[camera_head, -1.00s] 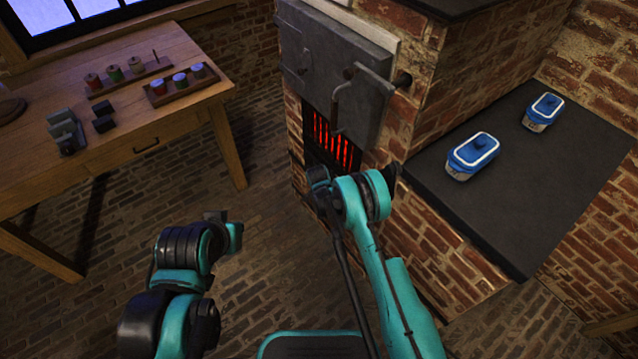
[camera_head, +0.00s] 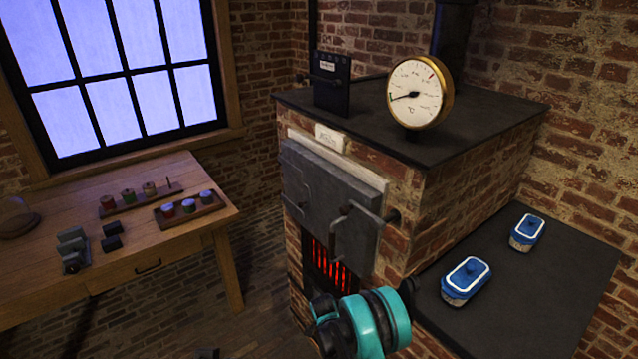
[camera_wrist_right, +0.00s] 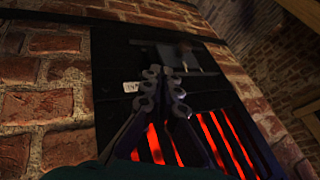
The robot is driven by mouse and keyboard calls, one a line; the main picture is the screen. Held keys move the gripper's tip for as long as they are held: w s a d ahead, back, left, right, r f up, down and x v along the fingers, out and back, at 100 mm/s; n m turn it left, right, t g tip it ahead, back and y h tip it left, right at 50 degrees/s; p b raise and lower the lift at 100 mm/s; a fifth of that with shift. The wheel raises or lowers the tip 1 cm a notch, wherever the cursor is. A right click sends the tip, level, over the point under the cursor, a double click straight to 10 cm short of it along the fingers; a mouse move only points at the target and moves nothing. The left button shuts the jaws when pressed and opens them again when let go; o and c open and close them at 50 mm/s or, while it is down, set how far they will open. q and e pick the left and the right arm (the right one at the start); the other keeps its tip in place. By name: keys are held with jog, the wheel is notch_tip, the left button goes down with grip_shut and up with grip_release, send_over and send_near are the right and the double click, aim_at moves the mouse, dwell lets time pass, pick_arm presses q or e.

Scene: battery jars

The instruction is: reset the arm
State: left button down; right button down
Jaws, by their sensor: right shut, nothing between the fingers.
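My right gripper (camera_wrist_right: 165,82) is shut and empty in the wrist view, its two fingers together. It is in front of the furnace front (camera_wrist_right: 115,60), with a red-glowing grate (camera_wrist_right: 205,140) beyond and below it. In the head view my right arm (camera_head: 370,325) shows at the bottom, in front of the furnace's lower front; its fingers cannot be made out there.
The brick furnace has a grey door (camera_head: 325,195) with a handle and a dial gauge (camera_head: 417,93) on top. Two blue-lidded jars (camera_head: 466,280) (camera_head: 527,231) stand on the dark ledge (camera_head: 545,300) at right. A wooden table (camera_head: 190,250) with spools and small blocks stands at left.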

jog(key=s+d+r+n, duration=0.1)
jog(key=s+d+r, duration=0.2)
jog(key=r, duration=0.6)
jog(key=s+d+r+n, duration=0.2)
jog(key=s+d+r, duration=0.1)
jog(key=r, duration=0.5)
jog(key=s+d+r+n, duration=0.1)
jog(key=s+d+r, duration=0.15)
jog(key=r, duration=0.65)
jog(key=s+d+r+n, duration=0.1)
jog(key=s+d+r, duration=0.15)
jog(key=s, duration=0.35)
jog(key=s+d+r+n, duration=0.2)
jog(key=s+r, duration=0.2)
jog(key=s, duration=0.3)
jog(key=s+d+n, duration=0.2)
jog(key=s, duration=1.1)
jog(key=shift+s+n+t, duration=0.3)
jog(key=shift+n, duration=0.1)
